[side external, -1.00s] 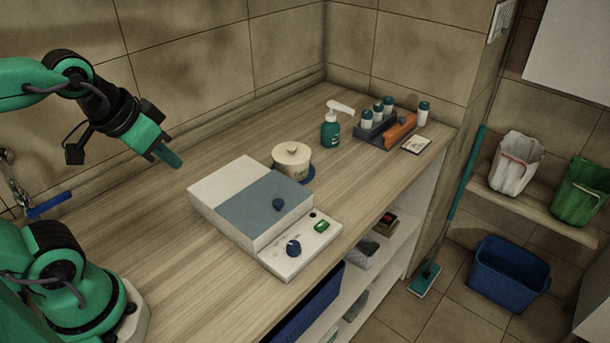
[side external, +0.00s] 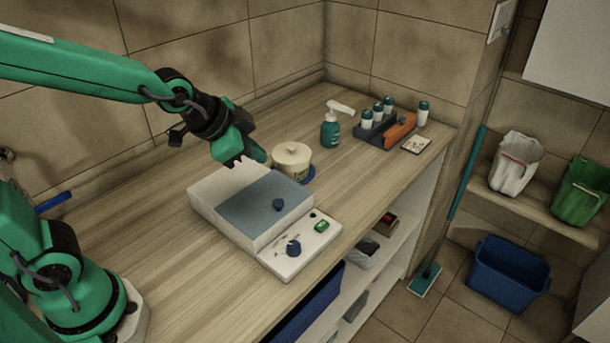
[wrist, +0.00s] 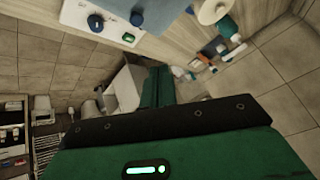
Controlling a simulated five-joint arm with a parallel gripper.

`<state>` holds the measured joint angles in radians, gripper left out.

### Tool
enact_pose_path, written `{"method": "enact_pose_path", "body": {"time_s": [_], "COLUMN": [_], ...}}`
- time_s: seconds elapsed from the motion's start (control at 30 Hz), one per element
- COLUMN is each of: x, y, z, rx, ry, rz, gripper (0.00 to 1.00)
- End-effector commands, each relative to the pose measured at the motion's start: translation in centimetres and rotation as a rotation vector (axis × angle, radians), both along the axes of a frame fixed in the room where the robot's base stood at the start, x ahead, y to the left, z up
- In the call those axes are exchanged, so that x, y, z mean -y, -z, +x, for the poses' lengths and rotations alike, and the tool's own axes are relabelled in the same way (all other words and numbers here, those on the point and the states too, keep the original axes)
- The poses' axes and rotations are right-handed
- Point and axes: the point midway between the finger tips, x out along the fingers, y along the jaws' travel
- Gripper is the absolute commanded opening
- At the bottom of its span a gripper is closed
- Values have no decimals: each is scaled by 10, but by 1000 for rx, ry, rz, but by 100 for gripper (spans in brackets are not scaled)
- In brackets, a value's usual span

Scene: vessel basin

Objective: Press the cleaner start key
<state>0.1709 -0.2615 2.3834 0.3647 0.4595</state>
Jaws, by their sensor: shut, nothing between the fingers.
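The cleaner (side external: 219,187) is a white box with a blue-grey lid (side external: 262,208) on the wooden counter. Its front panel carries a green key (side external: 321,226), a dark blue knob (side external: 293,248) and a small dark dot. The green key also shows in the wrist view (wrist: 129,37), near the top. My gripper (side external: 243,160) is above the back of the box, behind the lid and well away from the key. It is shut and empty. In the wrist view its green fingers (wrist: 157,88) point up the picture, apart from the panel.
A cream lidded pot (side external: 291,161) stands just behind the box, close to my gripper. A pump bottle (side external: 331,130) and a grey caddy (side external: 372,133) with bottles stand farther back. The counter (side external: 160,250) left of the box is clear.

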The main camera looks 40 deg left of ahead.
Motion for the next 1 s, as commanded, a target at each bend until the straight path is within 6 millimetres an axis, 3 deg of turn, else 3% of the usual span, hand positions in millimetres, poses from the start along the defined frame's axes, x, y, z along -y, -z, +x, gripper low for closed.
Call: {"method": "enact_pose_path", "body": {"time_s": [0.5, 0.73, 1.0], "x": [59, 78, 85], "y": [52, 70, 76], "z": [63, 78, 82], "rx": [132, 182, 203], "ry": [322, 417, 449], "rz": [157, 208, 226], "gripper": [0, 0, 0]}}
